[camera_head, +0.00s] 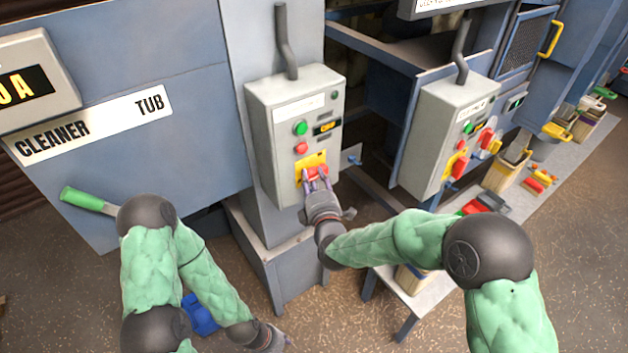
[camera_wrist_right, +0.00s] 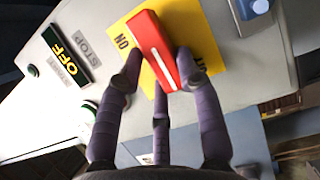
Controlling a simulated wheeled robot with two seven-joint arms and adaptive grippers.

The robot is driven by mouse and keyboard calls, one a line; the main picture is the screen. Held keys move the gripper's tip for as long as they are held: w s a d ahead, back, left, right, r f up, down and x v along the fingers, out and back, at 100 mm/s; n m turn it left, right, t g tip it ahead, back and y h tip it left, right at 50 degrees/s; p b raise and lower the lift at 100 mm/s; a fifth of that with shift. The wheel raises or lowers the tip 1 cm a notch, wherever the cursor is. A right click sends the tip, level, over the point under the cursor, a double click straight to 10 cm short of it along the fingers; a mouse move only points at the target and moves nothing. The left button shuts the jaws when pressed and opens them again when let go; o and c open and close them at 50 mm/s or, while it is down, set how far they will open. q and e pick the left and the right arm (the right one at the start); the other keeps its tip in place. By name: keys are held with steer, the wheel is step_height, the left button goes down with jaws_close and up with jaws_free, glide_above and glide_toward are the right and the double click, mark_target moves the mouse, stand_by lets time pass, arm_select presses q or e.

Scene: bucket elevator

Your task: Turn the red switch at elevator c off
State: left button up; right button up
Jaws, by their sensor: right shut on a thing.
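The red switch (camera_wrist_right: 155,45) is a block-shaped handle on a yellow plate (camera_wrist_right: 205,32) marked ON at one side; a second marking is partly hidden by a finger. The plate (camera_head: 300,168) is low on the front of a grey control box (camera_head: 262,125) in the head view. My right gripper (camera_head: 316,178) is at the switch; in the wrist view its fingers (camera_wrist_right: 160,75) close around the red handle from both sides. The box's small display (camera_wrist_right: 68,52) reads OFF. My left gripper (camera_head: 278,342) is low at the bottom edge, away from the box, its fingers barely visible.
A similar grey box (camera_head: 440,125) with its own red switch stands to the right. A low bench (camera_head: 560,160) with bins and loose items runs along the right. A green-handled lever (camera_head: 85,200) sticks out at left. The box's lettering is too small to read.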

steer(key=o, duration=1.1)
steer(key=shift+o, duration=0.2)
steer(key=v, duration=1.2)
